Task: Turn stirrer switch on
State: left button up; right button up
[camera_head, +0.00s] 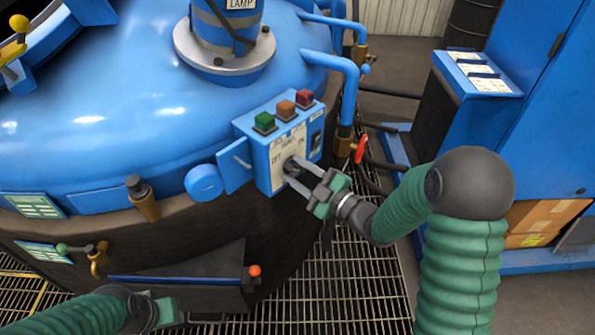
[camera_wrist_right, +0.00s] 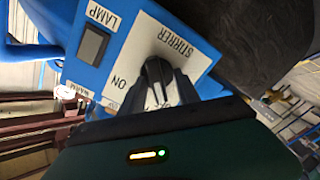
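The stirrer switch is a dark rotary knob (camera_wrist_right: 157,72) on a white plate marked STIRRER and ON, in the right wrist view. The plate is on a blue control box (camera_head: 262,155) on the side of the big blue vessel. My right gripper (camera_head: 290,169) is at this plate, its two fingers apart with the knob between them. I cannot tell whether they press on it. The fingers hide part of the knob. My left gripper (camera_head: 167,312) is low at the left, away from the box; its fingers cannot be made out.
Green, orange and red buttons (camera_head: 284,109) top the box. A black rocker switch (camera_wrist_right: 93,43) marked LAMP is beside the stirrer plate. A pipe with a red valve handle (camera_head: 361,149) stands right of the box. A blue cabinet (camera_head: 545,110) is farther right. Grating (camera_head: 350,285) lies below.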

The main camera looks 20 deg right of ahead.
jog(key=shift+d, duration=0.35)
jog(key=c, duration=0.4)
jog(key=shift+d+f, duration=0.1)
grip_shut()
pick_arm(q)
jog(key=shift+d, duration=0.3)
